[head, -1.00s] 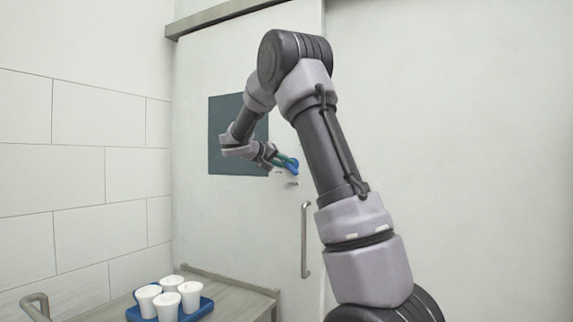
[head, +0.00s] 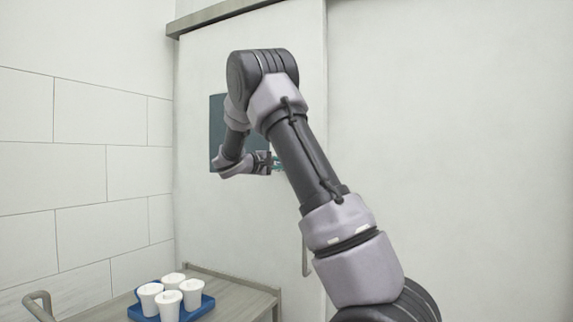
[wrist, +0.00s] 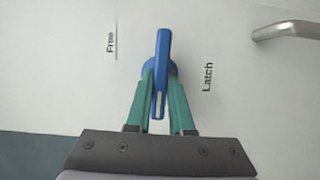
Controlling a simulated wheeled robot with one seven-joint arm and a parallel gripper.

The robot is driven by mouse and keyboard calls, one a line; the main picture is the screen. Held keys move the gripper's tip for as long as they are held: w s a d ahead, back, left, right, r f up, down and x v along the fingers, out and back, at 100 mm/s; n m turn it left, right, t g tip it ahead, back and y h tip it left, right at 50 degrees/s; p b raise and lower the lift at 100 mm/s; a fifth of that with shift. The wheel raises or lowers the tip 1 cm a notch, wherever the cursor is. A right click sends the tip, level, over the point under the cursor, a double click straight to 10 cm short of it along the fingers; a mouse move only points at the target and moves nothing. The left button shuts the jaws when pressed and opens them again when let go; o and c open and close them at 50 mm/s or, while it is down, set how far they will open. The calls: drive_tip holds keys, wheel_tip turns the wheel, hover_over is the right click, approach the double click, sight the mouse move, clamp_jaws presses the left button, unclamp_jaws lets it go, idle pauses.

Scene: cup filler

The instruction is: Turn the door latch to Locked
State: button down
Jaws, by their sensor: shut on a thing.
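The door latch is a blue lever (wrist: 163,48) on the white door. In the wrist view it stands nearly upright in the picture, between a "Free" label (wrist: 111,41) on the left and a "Latch" label (wrist: 208,77) on the right. No label reading "Locked" shows. My gripper (wrist: 160,76) has its green fingers on both sides of the lever and is shut on it. In the head view my gripper (head: 277,163) is at the door, and my arm hides the lever.
A metal door handle (wrist: 288,30) is at the upper right of the wrist view. In the head view my arm covers most of it. A dark window panel (head: 216,125) is behind my wrist. A blue tray (head: 206,306) with several white cups stands on a counter (head: 235,284) at lower left.

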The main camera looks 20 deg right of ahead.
drive_tip(key=shift+n, duration=0.3)
drive_tip(key=c, duration=0.8)
unclamp_jaws()
drive_tip(key=v, duration=1.1)
drive_tip(key=shift+f, duration=0.15)
drive_tip(key=shift+d, duration=0.1)
